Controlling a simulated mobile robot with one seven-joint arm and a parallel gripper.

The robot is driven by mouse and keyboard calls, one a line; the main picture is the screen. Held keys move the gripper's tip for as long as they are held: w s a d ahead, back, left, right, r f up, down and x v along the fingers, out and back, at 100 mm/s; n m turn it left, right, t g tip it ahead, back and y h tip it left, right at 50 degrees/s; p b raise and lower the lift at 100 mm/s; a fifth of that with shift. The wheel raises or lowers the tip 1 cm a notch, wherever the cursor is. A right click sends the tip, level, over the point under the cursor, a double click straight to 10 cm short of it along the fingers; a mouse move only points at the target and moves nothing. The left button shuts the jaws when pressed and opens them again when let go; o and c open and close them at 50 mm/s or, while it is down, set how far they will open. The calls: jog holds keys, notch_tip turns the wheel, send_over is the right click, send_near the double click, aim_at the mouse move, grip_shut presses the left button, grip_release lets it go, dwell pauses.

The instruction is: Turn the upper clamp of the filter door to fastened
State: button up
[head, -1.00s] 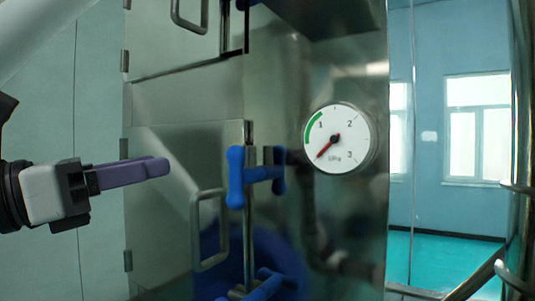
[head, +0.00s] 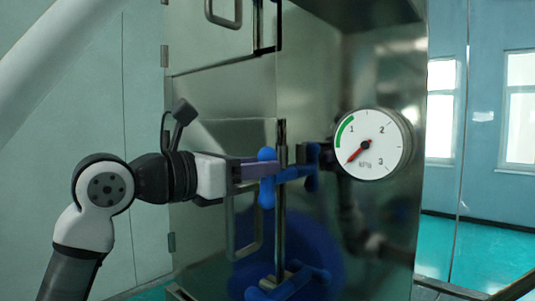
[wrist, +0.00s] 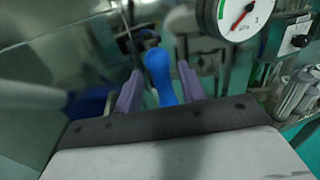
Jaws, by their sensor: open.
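The upper clamp (head: 267,193) of the filter door has a blue handle on an upright metal rod. Its grip stands upright, with a blue arm running right from it. The filter door (head: 200,215) is the metal panel with a loop handle to the clamp's left. My gripper (head: 264,170) reaches in from the left, level with the upper part of the clamp. In the wrist view the blue clamp handle (wrist: 161,78) stands between my two open purple fingers (wrist: 158,85), with a visible gap at least on the left. The fingertips are partly hidden by the clamp in the head view.
A lower blue clamp (head: 288,284) sits lower on the same rod. A round pressure gauge (head: 372,144) is mounted on the steel housing right of the clamp. Open floor (head: 450,245) lies to the right.

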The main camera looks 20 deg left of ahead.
jog(key=shift+p+x, duration=0.3)
jog(key=shift+x, duration=1.15)
jog(key=shift+c, duration=0.2)
grip_shut()
